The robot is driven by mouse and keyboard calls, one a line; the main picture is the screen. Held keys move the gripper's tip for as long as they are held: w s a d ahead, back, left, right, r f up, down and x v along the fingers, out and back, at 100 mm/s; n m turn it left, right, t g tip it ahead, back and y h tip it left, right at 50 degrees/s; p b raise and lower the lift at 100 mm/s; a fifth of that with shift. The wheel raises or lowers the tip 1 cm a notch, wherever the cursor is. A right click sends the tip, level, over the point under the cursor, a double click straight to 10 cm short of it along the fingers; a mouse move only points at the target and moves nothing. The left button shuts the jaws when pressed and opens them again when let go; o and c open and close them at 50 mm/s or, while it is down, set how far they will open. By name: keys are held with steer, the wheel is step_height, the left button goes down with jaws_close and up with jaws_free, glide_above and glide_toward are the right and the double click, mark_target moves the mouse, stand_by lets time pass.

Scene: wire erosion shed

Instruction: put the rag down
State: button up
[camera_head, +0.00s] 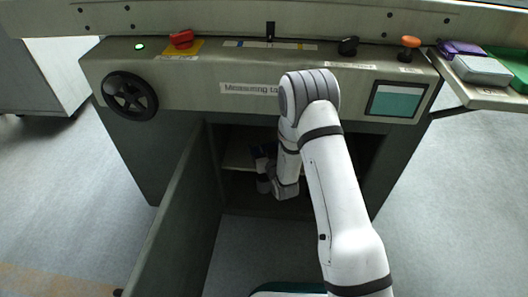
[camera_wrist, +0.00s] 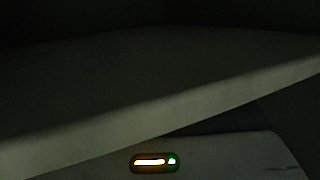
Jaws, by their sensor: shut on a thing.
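My gripper (camera_head: 262,160) is inside the open cabinet under the machine's panel, by the front of a pale shelf (camera_head: 237,158). It is small and dark in the head view, and its fingers are hard to make out. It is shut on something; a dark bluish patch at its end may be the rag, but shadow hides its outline. In the wrist view the shelf (camera_wrist: 150,95) appears as a broad dim slab with a slanting front edge. Neither the fingers nor the rag can be made out there.
The cabinet door (camera_head: 178,225) stands open at the left of the opening. Above is the panel with a handwheel (camera_head: 130,94), a red button (camera_head: 182,38), an orange knob (camera_head: 410,42) and a screen (camera_head: 396,101). A side tray (camera_head: 490,97) at right holds boxes. Floor is clear at both sides.

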steer(key=shift+f, duration=0.15)
steer(key=o, duration=0.9)
